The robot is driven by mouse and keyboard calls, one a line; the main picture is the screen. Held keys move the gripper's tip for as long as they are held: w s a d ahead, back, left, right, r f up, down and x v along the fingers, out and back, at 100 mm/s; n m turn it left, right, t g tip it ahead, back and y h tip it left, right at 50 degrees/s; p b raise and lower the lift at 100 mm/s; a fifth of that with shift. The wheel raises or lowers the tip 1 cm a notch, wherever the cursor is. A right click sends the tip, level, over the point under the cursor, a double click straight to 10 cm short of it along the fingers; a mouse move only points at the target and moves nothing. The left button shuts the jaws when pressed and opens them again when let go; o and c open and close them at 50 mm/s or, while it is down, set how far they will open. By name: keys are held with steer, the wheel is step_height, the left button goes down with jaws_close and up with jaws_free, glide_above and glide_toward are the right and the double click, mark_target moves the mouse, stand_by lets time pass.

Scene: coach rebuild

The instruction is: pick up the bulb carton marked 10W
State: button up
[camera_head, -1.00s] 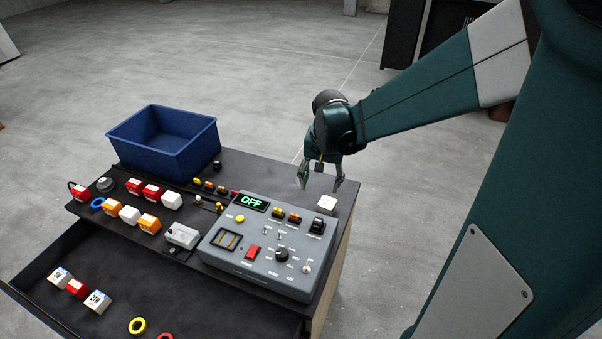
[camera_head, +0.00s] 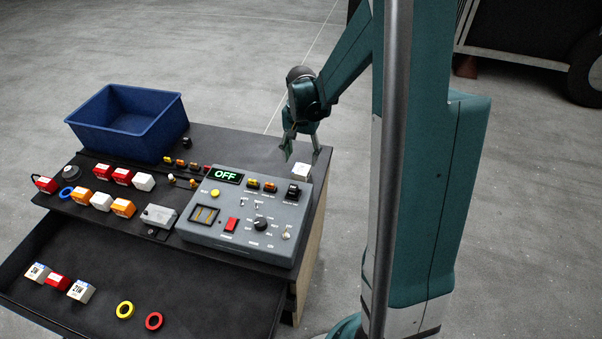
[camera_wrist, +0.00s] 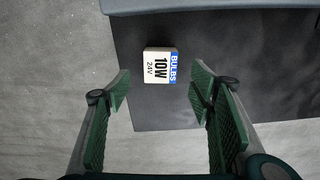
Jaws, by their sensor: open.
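The bulb carton marked 10W (camera_wrist: 159,65) is a small cream-white box with a blue "BULBS" edge and the print "10W 24V" in the wrist view. It lies on the dark worktop, ahead of my fingertips and roughly between their lines. In the head view the white carton (camera_head: 301,171) sits at the right end of the worktop, beside the grey control box. My gripper (camera_head: 302,140) is open and empty, above and just behind the carton. Its green pads also show in the wrist view (camera_wrist: 160,88), apart from the carton.
The grey control box (camera_head: 245,215) with a lit "OFF" display stands close left of the carton. A blue bin (camera_head: 128,122) is at the back left. Several small boxes and fuses lie on the left worktop. An open drawer (camera_head: 190,290) in front holds cartons and rings.

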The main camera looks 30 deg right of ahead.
mark_target(301, 168)
steer(key=shift+f, duration=0.1)
steer(key=shift+f, duration=1.2)
steer(key=shift+f, duration=0.1)
steer(key=shift+f+b, duration=0.4)
steer(key=shift+f, duration=2.1)
steer(key=shift+c, duration=0.7)
steer(key=c, duration=0.9)
